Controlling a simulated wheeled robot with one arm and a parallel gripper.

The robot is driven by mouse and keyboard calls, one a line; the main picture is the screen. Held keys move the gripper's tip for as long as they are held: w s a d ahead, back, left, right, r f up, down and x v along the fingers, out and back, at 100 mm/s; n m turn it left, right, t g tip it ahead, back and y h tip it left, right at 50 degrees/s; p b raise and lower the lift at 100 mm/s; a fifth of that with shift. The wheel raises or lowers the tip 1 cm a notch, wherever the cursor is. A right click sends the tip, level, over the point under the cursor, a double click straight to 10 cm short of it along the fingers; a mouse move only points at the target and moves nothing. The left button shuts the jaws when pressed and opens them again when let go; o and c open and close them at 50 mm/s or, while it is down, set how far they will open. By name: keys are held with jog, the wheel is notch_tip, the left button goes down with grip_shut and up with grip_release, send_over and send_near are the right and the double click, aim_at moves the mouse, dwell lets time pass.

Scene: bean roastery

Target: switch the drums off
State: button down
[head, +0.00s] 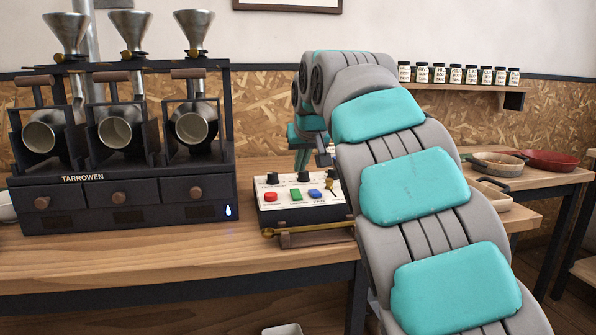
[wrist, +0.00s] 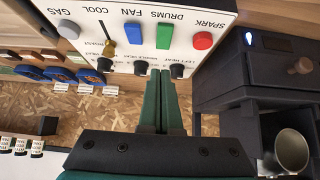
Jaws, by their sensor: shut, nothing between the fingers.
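The control box (head: 283,216) is a white-topped panel on the bench, right of the roaster. The wrist view shows it upside down, with the green DRUMS switch (wrist: 163,35) between the blue FAN switch (wrist: 134,33) and the red SPARK button (wrist: 202,40). The green switch also shows in the head view (head: 296,195); I cannot tell its on or off position. My gripper (wrist: 163,72) is shut and empty, its fingertips near the row of black knobs, below the green switch in the wrist view. Contact is unclear. In the head view my arm partly hides the gripper.
The TARROWEN roaster (head: 120,200), with three drums (head: 115,132), stands close at the left. A COOL lever (wrist: 105,35) and a grey GAS switch (wrist: 69,29) share the panel. Pans (head: 495,163) lie at the right; jars (head: 455,74) line a wall shelf.

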jog(key=s+d+r+b, duration=0.1)
jog(key=s+d+r, duration=0.1)
jog(key=s+r, duration=0.3)
jog(key=shift+s+r, duration=0.15)
jog(key=shift+s, duration=1.05)
jog(key=s+d+f+m+g+h, duration=0.1)
jog(key=s+d+f+m+g, duration=0.1)
jog(key=s+d+f, duration=0.6)
jog(key=s+d+f+m+g+h, duration=0.1)
jog(key=s+d+f+g, duration=0.1)
jog(key=s+d+f, duration=0.6)
jog(key=s+d+f+g, duration=0.1)
jog(key=s+f+g, duration=0.4)
jog(key=s+f, duration=1.6)
jog(key=s, duration=0.4)
jog(key=shift+s+d+f+g, duration=0.15)
jog(key=shift+d+f+g, duration=0.05)
jog(key=shift+f+g, duration=0.15)
